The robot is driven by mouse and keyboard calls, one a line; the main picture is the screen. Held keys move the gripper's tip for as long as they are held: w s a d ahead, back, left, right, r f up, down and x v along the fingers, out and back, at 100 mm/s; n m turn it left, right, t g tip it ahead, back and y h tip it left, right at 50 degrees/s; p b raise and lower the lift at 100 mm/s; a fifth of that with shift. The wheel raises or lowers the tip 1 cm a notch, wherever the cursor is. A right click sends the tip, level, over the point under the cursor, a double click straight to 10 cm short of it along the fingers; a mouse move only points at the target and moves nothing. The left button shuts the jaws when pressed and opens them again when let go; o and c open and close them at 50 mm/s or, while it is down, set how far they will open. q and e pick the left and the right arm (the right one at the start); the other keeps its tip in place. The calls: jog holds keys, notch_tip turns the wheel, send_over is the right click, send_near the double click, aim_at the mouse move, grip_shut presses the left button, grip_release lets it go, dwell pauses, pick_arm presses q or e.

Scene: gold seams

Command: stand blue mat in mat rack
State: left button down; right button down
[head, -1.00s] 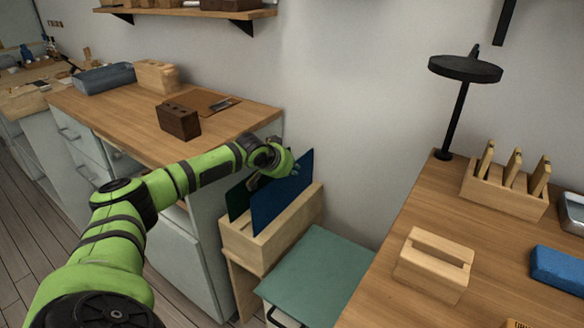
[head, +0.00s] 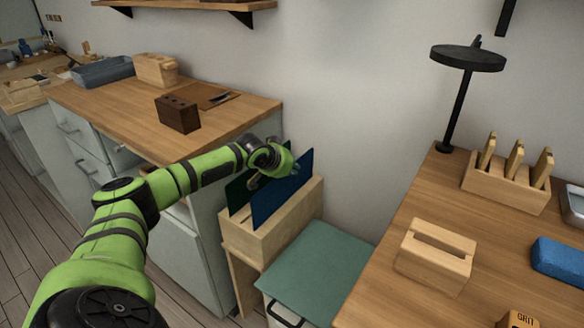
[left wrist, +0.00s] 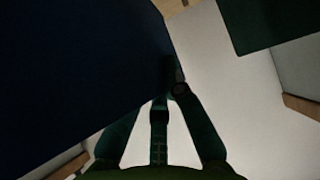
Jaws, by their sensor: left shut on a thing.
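The blue mat (head: 283,197) stands upright at the wooden mat rack (head: 262,243), its lower edge down at the rack's top. I cannot tell how deep in a slot it sits. A dark green mat (head: 238,194) stands in the rack to its left. My left gripper (head: 291,168) is shut on the upper edge of the blue mat. In the left wrist view the blue mat (left wrist: 80,70) fills the upper left, and the green mat (left wrist: 268,22) shows at the upper right. My right gripper is not in view.
A wooden counter (head: 112,131) with a dark brown block (head: 178,114) stands to the left of the rack. A green-topped bin (head: 315,275) stands at its right. The workbench (head: 395,300) at right holds a lamp (head: 455,100) and a slotted wooden block (head: 436,258).

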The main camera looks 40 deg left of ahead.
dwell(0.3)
pick_arm(q)
jog(key=c, duration=1.3)
grip_release()
